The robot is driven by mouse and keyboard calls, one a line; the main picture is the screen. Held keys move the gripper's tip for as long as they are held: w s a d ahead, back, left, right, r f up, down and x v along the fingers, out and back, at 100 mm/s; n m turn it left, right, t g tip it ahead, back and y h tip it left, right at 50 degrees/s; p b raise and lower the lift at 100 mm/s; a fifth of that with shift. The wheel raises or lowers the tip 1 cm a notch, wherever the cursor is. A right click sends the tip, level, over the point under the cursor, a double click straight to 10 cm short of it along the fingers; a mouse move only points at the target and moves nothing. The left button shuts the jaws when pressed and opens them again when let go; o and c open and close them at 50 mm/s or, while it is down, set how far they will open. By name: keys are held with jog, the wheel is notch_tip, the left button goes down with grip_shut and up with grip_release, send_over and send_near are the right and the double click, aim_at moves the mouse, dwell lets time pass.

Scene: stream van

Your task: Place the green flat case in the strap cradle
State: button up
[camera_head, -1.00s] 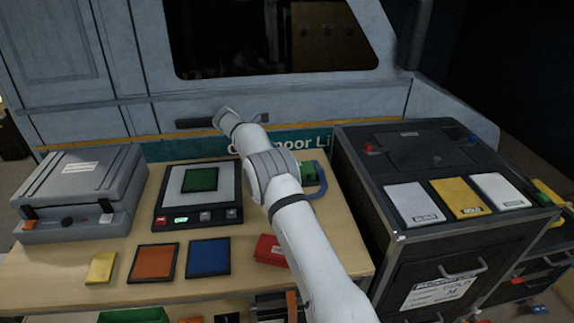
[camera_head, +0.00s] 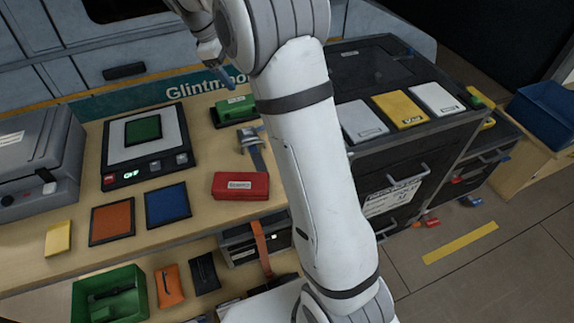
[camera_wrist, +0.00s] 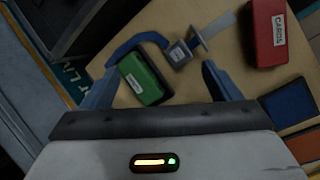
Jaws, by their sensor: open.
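A green case (camera_head: 232,110) with a white label and dark edges lies at the back of the table, left of my arm. It also shows in the wrist view (camera_wrist: 146,80), between my fingers. My gripper (camera_wrist: 160,72) is open and empty, pointing down above it; one blue finger shows near the top in the head view (camera_head: 219,76). A flat green square (camera_head: 143,128) lies on the scale-like device; I cannot tell which green item is the named one. A dark holder with an orange strap (camera_head: 262,243) stands on the lower shelf and may be the cradle.
A red case (camera_head: 240,186) is nearer the front. Orange (camera_head: 112,222) and blue (camera_head: 167,205) flat pieces lie left. A black cabinet (camera_head: 375,66) stands right.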

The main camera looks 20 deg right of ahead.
jog(key=s+d+f+m+t+y, duration=0.1)
jog(key=s+m, duration=0.4)
jog(key=s, duration=1.1)
jog(key=s+f+m+t+y, duration=0.1)
jog(key=s+m, duration=0.5)
jog(key=s, duration=1.1)
jog(key=f+y, duration=0.1)
jog(key=y, duration=0.1)
jog(key=shift+d+f+y, duration=0.3)
jog(key=shift+d+f, duration=0.05)
jog(key=shift+f, duration=0.05)
jog(key=shift+r, duration=0.2)
